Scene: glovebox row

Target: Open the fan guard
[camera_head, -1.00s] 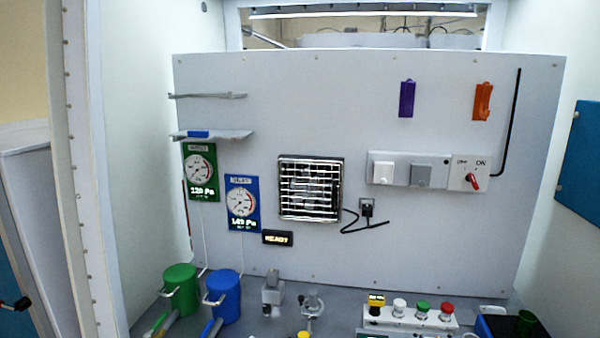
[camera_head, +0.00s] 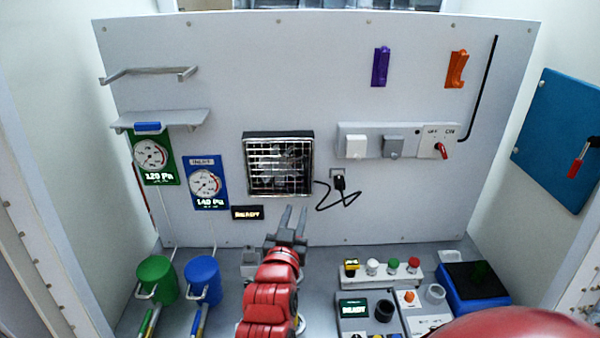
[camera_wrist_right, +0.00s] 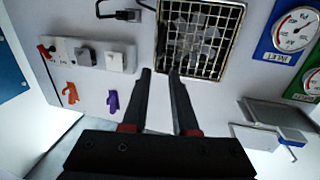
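The fan guard (camera_head: 279,164) is a square wire grille in a dark frame on the grey back panel, left of centre in the head view. It lies flat over the fan and looks closed. It also shows at the top of the right wrist view (camera_wrist_right: 201,40), where the wrist camera sees the scene turned over. My right gripper (camera_head: 295,208) is just below the guard's lower right part, fingers pointing at the panel. In the wrist view its two fingers (camera_wrist_right: 160,73) are apart with nothing between them. I cannot tell if a tip touches the guard. My left gripper is not in view.
A black plug with a cable (camera_head: 340,183) hangs right of the guard. A READY sign (camera_head: 247,213) and two gauges are at left. A switch strip (camera_head: 368,141) is at upper right. Green (camera_head: 157,279) and blue (camera_head: 203,280) canisters and a button box (camera_head: 381,274) stand on the bench.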

